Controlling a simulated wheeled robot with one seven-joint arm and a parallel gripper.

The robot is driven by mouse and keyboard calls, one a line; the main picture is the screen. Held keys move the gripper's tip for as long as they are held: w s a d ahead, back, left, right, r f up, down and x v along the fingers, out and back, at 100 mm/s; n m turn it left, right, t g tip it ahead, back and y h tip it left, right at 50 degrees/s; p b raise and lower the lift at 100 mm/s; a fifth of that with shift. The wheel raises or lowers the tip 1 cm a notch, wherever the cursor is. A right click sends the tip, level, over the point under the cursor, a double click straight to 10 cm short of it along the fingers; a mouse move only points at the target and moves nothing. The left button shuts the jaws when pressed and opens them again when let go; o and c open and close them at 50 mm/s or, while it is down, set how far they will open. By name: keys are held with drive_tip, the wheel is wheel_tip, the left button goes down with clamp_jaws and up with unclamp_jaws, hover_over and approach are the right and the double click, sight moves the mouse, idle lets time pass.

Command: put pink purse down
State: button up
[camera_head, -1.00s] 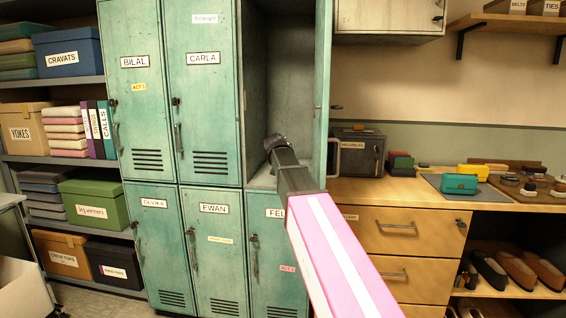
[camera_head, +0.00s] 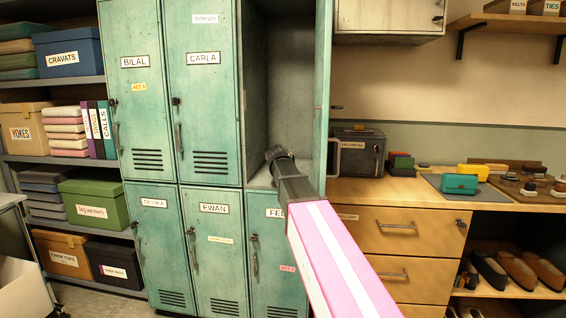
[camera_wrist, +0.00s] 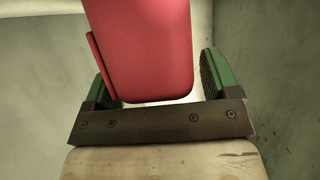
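The pink purse (camera_wrist: 145,45) shows in the wrist view as a smooth reddish-pink shape with a flap edge on its left side. It sits between the two green-backed fingers of my gripper (camera_wrist: 158,78). The fingers stand wide apart, with a gap beside the right pad; contact on the left cannot be told. In the head view my gripper (camera_head: 277,153) is inside the open upper locker (camera_head: 292,75), just above its floor. The purse is hidden in that view. Whether the purse rests on the locker floor cannot be seen.
Shut lockers, such as the one labelled Carla (camera_head: 207,100), stand to the left. A wooden counter (camera_head: 400,193) with a dark box (camera_head: 360,152) is at the right.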

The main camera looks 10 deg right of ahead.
drive_tip(key=shift+s+r, duration=0.1)
drive_tip(key=shift+r, duration=0.05)
drive_tip(key=v, duration=1.1)
drive_tip(key=shift+s+r, duration=0.2)
drive_tip(key=shift+s, duration=0.15)
drive_tip(key=shift+a, duration=0.15)
